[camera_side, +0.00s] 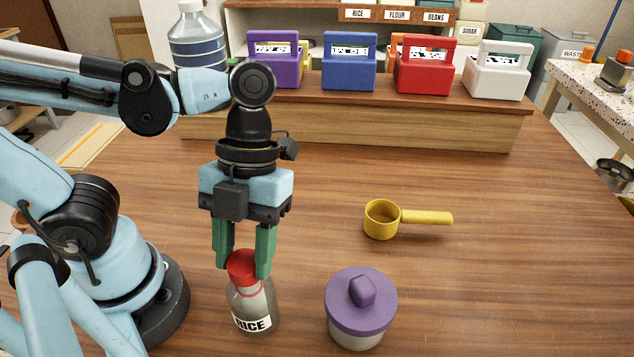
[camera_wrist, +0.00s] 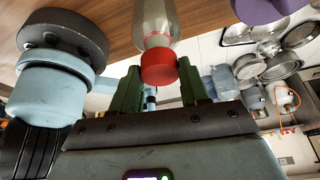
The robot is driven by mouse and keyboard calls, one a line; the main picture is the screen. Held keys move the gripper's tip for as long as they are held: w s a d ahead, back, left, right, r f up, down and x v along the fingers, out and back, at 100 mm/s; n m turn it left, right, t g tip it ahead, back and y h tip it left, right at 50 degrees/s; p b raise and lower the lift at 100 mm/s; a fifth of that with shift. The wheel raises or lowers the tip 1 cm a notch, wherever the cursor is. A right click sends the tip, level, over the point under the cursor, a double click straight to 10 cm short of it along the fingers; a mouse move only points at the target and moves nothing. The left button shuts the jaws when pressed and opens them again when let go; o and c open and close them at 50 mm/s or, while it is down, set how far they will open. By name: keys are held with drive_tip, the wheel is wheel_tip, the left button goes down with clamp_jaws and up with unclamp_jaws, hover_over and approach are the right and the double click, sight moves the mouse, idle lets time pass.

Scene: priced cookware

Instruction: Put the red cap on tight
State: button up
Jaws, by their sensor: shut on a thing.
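The red cap (camera_side: 242,266) sits at the mouth of a clear bottle (camera_side: 251,303) labelled RICE, which stands upright on the table. My gripper (camera_side: 244,272) points straight down over the bottle, its green fingers shut on the red cap from both sides. In the wrist view the cap (camera_wrist: 158,67) shows between the fingers, with the bottle (camera_wrist: 155,22) beyond it. A narrow reddish ring shows on the neck just below the cap. I cannot tell how tightly the cap is seated.
A jar with a purple lid (camera_side: 361,300) stands close to the right of the bottle. A yellow scoop (camera_side: 384,219) lies farther back. Purple, blue, red and white bins (camera_side: 349,67) line a raised wooden shelf (camera_side: 400,125) at the back. The table's right side is clear.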

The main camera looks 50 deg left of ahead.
drive_tip(key=shift+f, duration=0.5)
idle(0.3)
drive_tip(key=m+y, duration=0.1)
drive_tip(key=m, duration=0.3)
drive_tip(key=shift+d+m+g+y, duration=0.15)
drive_tip(key=shift+m+g+y, duration=0.15)
drive_tip(key=shift+g+y, duration=0.1)
drive_tip(key=m+y, duration=0.2)
drive_tip(key=m, duration=0.3)
drive_tip(key=shift+d+m, duration=0.1)
drive_tip(key=shift+m, duration=0.3)
drive_tip(key=o, duration=1.1)
drive_tip(key=shift+o, duration=0.2)
drive_tip(key=shift+r, duration=2.4)
